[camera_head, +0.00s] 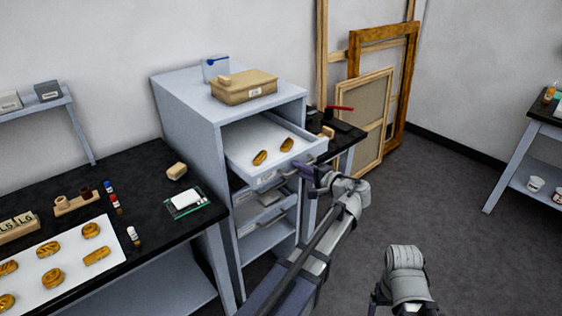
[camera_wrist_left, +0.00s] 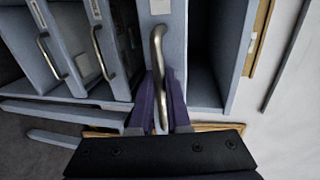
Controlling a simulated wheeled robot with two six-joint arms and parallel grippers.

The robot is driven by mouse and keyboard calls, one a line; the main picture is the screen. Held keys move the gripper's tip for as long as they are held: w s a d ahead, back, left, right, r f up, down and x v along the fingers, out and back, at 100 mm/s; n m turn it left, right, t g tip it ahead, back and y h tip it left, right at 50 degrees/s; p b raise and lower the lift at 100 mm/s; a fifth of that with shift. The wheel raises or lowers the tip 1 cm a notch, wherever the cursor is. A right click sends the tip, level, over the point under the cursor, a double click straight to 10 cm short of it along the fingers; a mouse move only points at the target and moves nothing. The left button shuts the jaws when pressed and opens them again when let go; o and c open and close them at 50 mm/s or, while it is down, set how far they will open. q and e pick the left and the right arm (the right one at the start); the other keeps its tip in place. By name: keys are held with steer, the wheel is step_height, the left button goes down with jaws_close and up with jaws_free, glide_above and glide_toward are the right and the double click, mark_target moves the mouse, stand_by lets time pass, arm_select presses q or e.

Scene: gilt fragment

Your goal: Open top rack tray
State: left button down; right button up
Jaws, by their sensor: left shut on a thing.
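The top rack tray (camera_head: 232,152) is pulled well out of the grey rack (camera_head: 185,120) in the head view, with two gold fragments (camera_head: 287,145) lying in it. My left gripper (camera_head: 296,169) is at the tray's front. In the left wrist view, the purple fingers of my left gripper (camera_wrist_left: 163,95) are shut around the metal bar handle (camera_wrist_left: 157,45) of the tray front. The lower trays (camera_head: 262,198) sit inside the rack; their handles (camera_wrist_left: 98,52) show in the wrist view. Part of my right arm (camera_head: 404,266) shows at the bottom, its fingers not visible.
A tan box (camera_head: 245,88) sits on the rack. At left, a black worktable (camera_head: 140,180) holds a white sheet (camera_head: 70,285) with several gold fragments and a small scale (camera_head: 188,203). Wooden frames (camera_head: 385,60) lean on the wall behind. Open floor (camera_head: 440,200) lies to the right.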

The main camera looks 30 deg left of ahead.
arm_select(q)
steer(key=f+v, duration=0.2)
steer(key=v, duration=0.8)
steer(key=shift+d, duration=0.2)
steer(key=c, duration=1.2)
jaws_free()
steer(key=shift+o, duration=0.2)
